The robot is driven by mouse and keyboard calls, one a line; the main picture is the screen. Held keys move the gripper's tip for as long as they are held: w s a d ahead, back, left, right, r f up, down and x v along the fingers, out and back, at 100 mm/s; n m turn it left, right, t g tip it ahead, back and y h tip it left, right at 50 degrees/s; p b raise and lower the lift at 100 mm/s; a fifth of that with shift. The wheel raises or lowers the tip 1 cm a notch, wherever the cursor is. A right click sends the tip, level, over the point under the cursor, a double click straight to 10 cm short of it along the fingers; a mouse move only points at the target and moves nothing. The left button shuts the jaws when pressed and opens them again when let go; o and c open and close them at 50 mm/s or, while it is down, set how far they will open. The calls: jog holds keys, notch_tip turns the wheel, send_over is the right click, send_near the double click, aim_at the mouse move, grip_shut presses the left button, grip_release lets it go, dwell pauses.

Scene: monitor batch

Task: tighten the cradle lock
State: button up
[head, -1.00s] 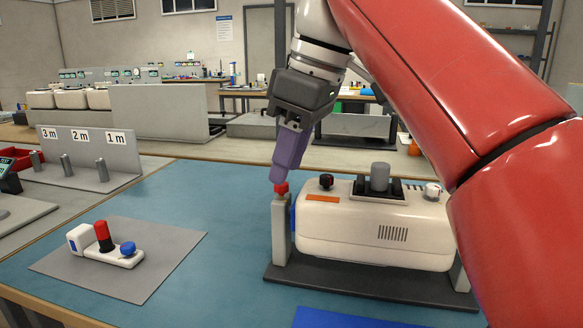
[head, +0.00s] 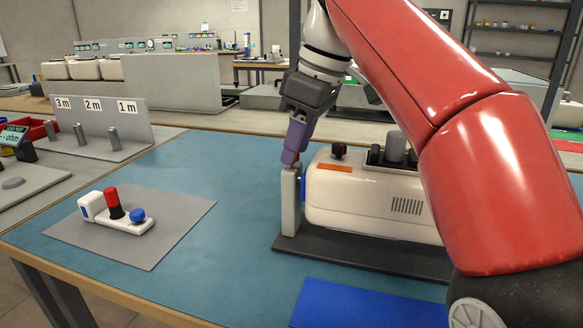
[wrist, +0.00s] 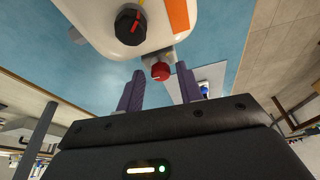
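The cradle (head: 345,252) is a dark base with a grey upright post (head: 290,200) at its left end. It holds a white rounded monitor (head: 375,205). The cradle lock looks to be the red knob (wrist: 161,71) on top of that post; my fingers mostly hide it in the head view. My gripper (head: 291,160) points down at the post top with its purple fingers. In the wrist view it is open, one finger on each side of the knob, with gaps visible on both sides.
A blue mat (head: 350,305) lies in front. A rack marked 3 m, 2 m, 1 m (head: 100,130) stands at the back left. The blue tabletop between is clear.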

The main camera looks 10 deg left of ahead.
jog(key=shift+a+f, duration=0.15)
jog(key=shift+f, duration=0.35)
jog(key=shift+r, duration=0.1)
jog(key=shift+r+p, duration=0.65)
jog(key=shift+r, duration=0.55)
jog(key=shift+f, duration=0.15)
jog(key=shift+f+b, duration=1.05)
jog(key=shift+f, duration=0.15)
